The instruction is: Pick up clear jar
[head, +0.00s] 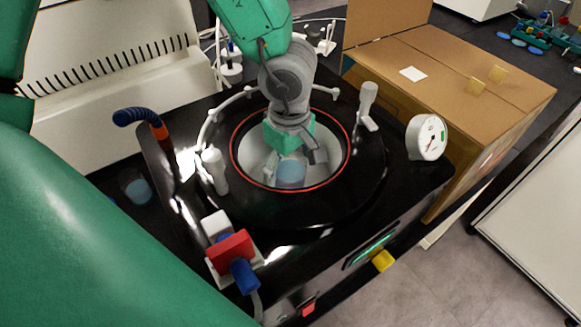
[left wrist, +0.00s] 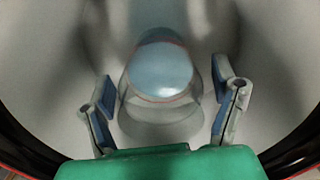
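The clear jar (head: 291,174) with a light blue top stands inside the round, red-rimmed chamber of the black freeze dryer. In the left wrist view the jar (left wrist: 160,75) is ahead, between the two fingers, with its clear body partly visible below the blue top. My left gripper (head: 293,160) reaches down into the chamber opening. In the left wrist view the left gripper (left wrist: 163,105) is open, with its fingers spread to either side of the jar and gaps visible. My right gripper is not in view.
The chamber's red rim (head: 234,152) surrounds my left gripper closely. A pressure gauge (head: 427,137) and an upright white valve (head: 368,100) stand on the right. A red and blue valve (head: 232,254) sits in front. A cardboard box (head: 455,75) stands right.

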